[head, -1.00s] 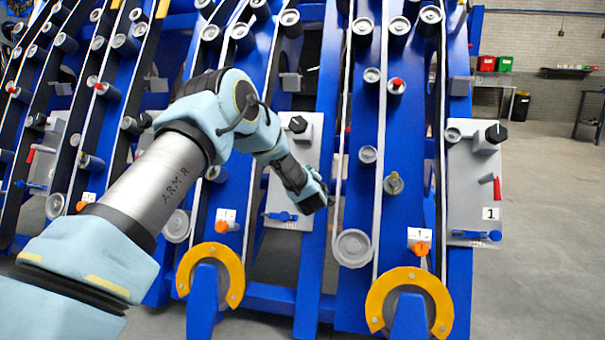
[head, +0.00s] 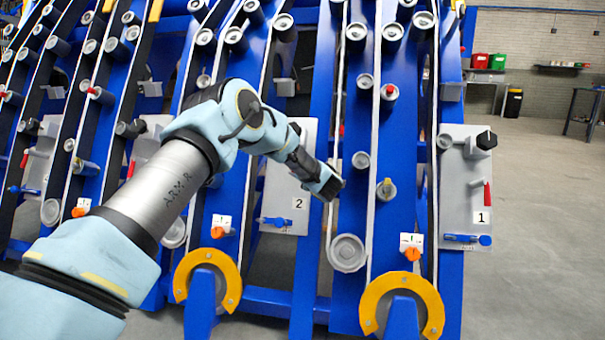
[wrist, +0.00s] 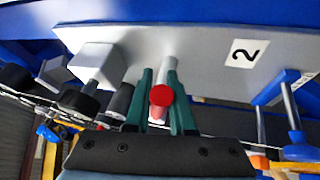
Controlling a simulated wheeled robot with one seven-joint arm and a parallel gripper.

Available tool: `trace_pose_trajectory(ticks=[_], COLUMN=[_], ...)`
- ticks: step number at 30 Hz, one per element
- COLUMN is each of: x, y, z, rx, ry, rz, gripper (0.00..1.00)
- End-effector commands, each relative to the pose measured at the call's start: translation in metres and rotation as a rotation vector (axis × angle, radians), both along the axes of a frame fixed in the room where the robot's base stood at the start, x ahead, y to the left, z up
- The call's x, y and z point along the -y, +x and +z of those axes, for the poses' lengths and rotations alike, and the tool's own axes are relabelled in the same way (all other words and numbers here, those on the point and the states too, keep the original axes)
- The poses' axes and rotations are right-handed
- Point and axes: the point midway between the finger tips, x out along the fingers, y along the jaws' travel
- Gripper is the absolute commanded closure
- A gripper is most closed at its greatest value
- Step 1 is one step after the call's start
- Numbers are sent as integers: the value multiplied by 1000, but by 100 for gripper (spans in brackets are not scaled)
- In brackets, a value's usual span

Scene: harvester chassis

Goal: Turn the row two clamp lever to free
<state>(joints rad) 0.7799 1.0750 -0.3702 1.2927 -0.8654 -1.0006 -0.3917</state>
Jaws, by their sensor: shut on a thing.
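The row two panel is a grey plate marked 2 (head: 299,204), and it also fills the upper part of the wrist view (wrist: 205,60). A red-ended lever (wrist: 162,95) on a pale grey stem stands out from this plate. My gripper (wrist: 158,104) has its two teal fingers on either side of the lever and is shut on it. In the head view my gripper (head: 333,186) is at the plate's right edge and hides the lever. A blue handle (head: 275,221) sits low on the plate, and shows at the right in the wrist view (wrist: 290,118).
A black knob (wrist: 76,101) on a grey block is left of my fingers in the wrist view. Panel 1 (head: 455,190) has a red lever (head: 487,194) and a blue handle. Blue frames with rollers and belts surround my arm. Open floor (head: 545,210) lies right.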

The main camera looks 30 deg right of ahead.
Motion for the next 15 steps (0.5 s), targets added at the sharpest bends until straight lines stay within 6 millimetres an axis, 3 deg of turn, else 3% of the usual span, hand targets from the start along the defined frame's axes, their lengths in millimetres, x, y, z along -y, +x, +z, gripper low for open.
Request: trace_pose_trajectory(ticks=[9, 10, 15], x=[-1, -1, -1], y=[1, 1, 1], z=[1, 1, 0], rx=[2, 2, 2], ry=[0, 0, 0], rz=[2, 2, 2], gripper=[100, 75, 55])
